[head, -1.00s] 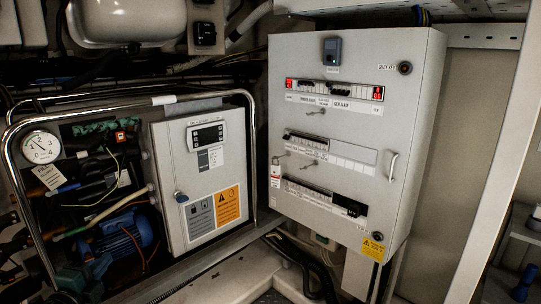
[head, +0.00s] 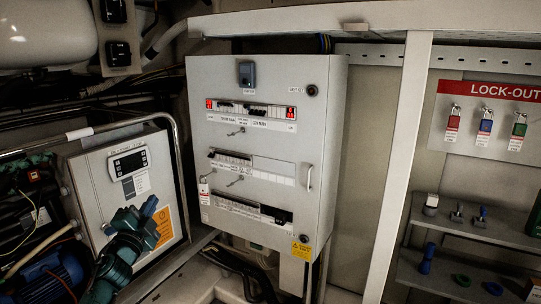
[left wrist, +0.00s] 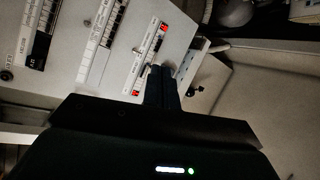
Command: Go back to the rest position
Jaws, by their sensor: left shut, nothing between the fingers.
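My left gripper (head: 150,212), at the end of a teal arm, is in the lower left of the head view, in front of the small grey control box (head: 97,185). In the left wrist view its two dark fingers (left wrist: 161,72) lie together, shut with nothing between them. Behind them in that view is the tilted front of the electrical cabinet (left wrist: 110,65); I cannot tell the gap. The cabinet (head: 325,130) is shut in the head view, with a red padlock and tag at its left edge. My right gripper is not in view.
A chrome tube frame (head: 178,165) surrounds the control box and a blue motor (head: 50,275). A pale post (head: 400,160) stands right of the cabinet. Further right are a lock-out board (head: 485,125) with coloured padlocks and shelves (head: 475,228) with small items.

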